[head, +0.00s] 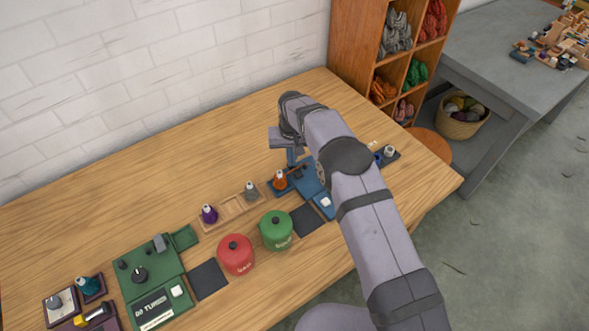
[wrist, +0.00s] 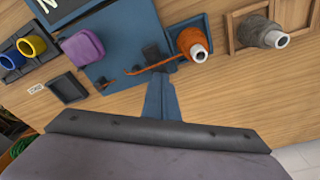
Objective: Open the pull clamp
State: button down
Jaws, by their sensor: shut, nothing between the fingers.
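A blue board (head: 310,178) lies at the right part of the table, partly hidden by my arm; it also shows in the wrist view (wrist: 118,62). Small dark fittings (wrist: 150,54) stand on it, and I cannot tell for sure which one is the pull clamp. An orange cone of yarn (wrist: 190,45) stands at the board's edge, also in the head view (head: 280,181). An orange strand runs from it past the fittings. My gripper (wrist: 160,78) is shut and empty, its blue fingers pointing toward the board close to the strand; I cannot tell whether they touch. It also shows in the head view (head: 291,162).
A purple block (wrist: 82,46) sits on the blue board. A wooden tray (head: 232,206) with purple and grey cones is left of it. Green (head: 276,230) and red (head: 236,254) pots stand in front. A green board (head: 150,270) lies further left. The table behind is clear.

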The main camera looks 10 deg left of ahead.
jog(key=shift+f, duration=0.35)
jog(key=shift+r, duration=0.2)
notch_tip(320, 180, up, 7)
jog(key=p, duration=0.3)
jog(key=shift+f, duration=0.15)
dwell(0.5)
dwell(0.3)
